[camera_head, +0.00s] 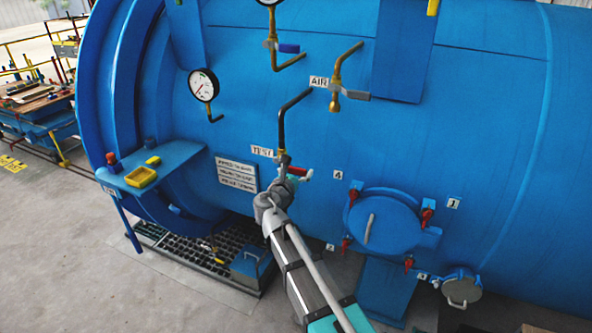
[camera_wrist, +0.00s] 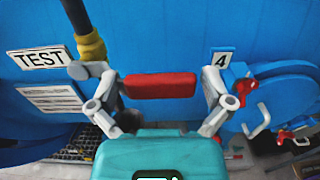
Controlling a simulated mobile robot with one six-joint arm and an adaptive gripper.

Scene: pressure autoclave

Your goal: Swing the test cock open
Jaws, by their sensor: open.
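The test cock has a red handle (camera_wrist: 160,85) lying level across the wrist view, beside a dark pipe with a brass fitting (camera_wrist: 91,47). A TEST label (camera_wrist: 40,59) is on the blue wall to its left. My gripper (camera_wrist: 160,92) is open, with one finger at each end of the red handle. I cannot tell whether the fingers touch it. In the head view my gripper (camera_head: 285,175) partly hides the cock body.
A round hatch (camera_head: 383,222) with red clamps sits right of my arm. The AIR pipe and valve (camera_head: 337,95) are above. A blue shelf (camera_head: 150,166) with a yellow tray (camera_head: 141,177) juts out at left. A grating (camera_head: 200,262) lies on the floor below.

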